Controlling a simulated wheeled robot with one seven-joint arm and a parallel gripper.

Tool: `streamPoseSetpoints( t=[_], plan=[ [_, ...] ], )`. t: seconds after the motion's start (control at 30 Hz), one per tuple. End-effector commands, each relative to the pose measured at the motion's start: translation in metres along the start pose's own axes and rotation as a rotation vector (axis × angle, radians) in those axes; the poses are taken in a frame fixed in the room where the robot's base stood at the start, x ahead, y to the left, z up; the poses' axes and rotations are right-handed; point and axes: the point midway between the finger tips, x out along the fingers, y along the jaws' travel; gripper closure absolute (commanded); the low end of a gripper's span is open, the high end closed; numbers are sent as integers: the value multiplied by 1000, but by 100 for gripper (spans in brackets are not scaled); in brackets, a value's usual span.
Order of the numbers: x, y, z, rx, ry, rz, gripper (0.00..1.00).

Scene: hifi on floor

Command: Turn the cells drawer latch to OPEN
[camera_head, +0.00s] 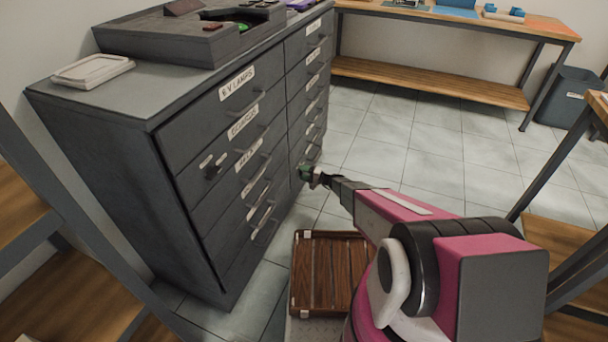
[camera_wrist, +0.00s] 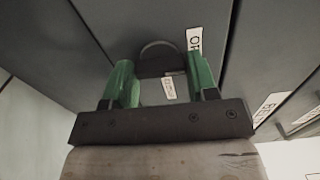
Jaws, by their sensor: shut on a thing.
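The grey drawer cabinet (camera_head: 110,150) stands at the left in the head view. My gripper (camera_head: 308,174) has green fingers and reaches the lower part of its right-hand drawer column. In the wrist view, my gripper (camera_wrist: 160,78) has a finger on each side of a dark latch (camera_wrist: 154,60) on a grey drawer front, and is shut on it. A white label (camera_wrist: 194,52) beside the latch shows the letters OP, partly cut off. A small tag (camera_wrist: 168,88) shows between the fingers. In the head view the gripper hides this latch.
Another dark knob (camera_head: 213,172) sits on a left-column drawer. Open tiled floor lies between.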

Motion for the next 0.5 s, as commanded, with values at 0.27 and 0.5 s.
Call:
streamPoseSetpoints(
  t=[0.27,0.5],
  plan=[
    [0,1,1,-57,-1,1,71],
    [0,1,1,-64,-2,1,71]
  ],
)
